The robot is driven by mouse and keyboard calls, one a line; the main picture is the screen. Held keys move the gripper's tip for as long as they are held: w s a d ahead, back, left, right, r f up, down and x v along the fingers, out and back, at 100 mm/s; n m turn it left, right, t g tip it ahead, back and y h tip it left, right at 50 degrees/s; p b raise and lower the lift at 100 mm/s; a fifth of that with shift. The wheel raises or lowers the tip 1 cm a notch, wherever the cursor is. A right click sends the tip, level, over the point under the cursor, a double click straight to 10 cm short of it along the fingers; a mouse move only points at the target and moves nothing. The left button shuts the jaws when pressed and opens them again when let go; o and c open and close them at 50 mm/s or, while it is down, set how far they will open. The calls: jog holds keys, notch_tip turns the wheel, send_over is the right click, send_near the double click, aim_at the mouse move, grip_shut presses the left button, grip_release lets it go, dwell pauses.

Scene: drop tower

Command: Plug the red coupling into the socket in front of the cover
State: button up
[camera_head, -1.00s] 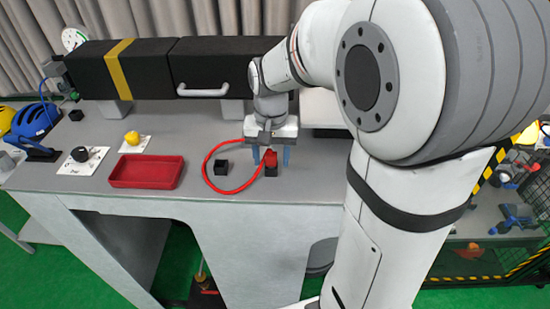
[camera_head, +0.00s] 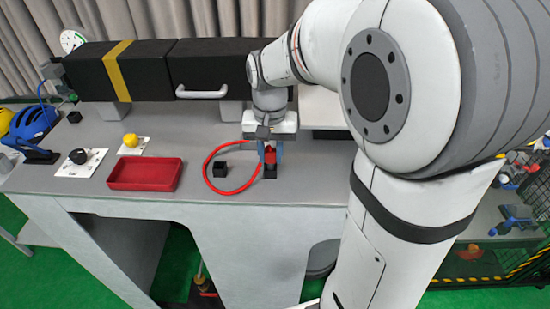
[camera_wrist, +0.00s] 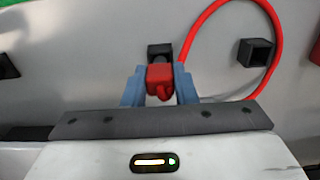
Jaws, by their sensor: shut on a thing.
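The red coupling (camera_head: 270,157) stands at a black block (camera_head: 270,172) on the grey table; in the wrist view the coupling (camera_wrist: 159,78) is in front of that block (camera_wrist: 158,52). My gripper (camera_head: 270,158) points down and its blue fingers are shut on the coupling; the gripper also shows in the wrist view (camera_wrist: 160,88). I cannot tell whether the coupling is still seated in the block. A second black socket (camera_head: 220,169) is left of it, inside the red hose loop, and shows in the wrist view (camera_wrist: 255,52). The black cover (camera_head: 222,64) with a white handle is behind.
The red hose (camera_head: 207,160) curves on the table around the second socket. A red tray (camera_head: 145,174) lies to the left, with a yellow knob (camera_head: 131,140) and a black knob (camera_head: 78,156) on white plates beyond. The table's front edge is near the hose.

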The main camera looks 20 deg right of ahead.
aim_at(268, 151)
jog(key=r, duration=0.3)
jog(key=r+b, duration=0.1)
jog(key=r, duration=0.3)
jog(key=shift+w+a+r, duration=0.1)
jog(key=shift+a+r, duration=0.1)
jog(key=shift+r, duration=0.05)
jog(key=w+a+f+b, duration=0.1)
jog(key=a, duration=0.3)
jog(key=w+a+f+b, duration=0.1)
jog(key=a+f, duration=0.1)
jog(key=a, duration=0.1)
jog(key=w+a+f+b, duration=0.1)
jog(key=a+f+b, duration=0.1)
jog(key=a, duration=0.2)
jog(key=shift+w+a, duration=0.15)
jog(key=shift+a, duration=0.15)
jog(key=shift+w+f, duration=0.2)
jog(key=shift+f, duration=0.15)
jog(key=shift+f, duration=0.25)
jog(key=shift+s+f+b, duration=0.2)
jog(key=shift+f+b, duration=0.9)
jog(key=shift+f, duration=0.15)
jog(key=shift+f, duration=0.2)
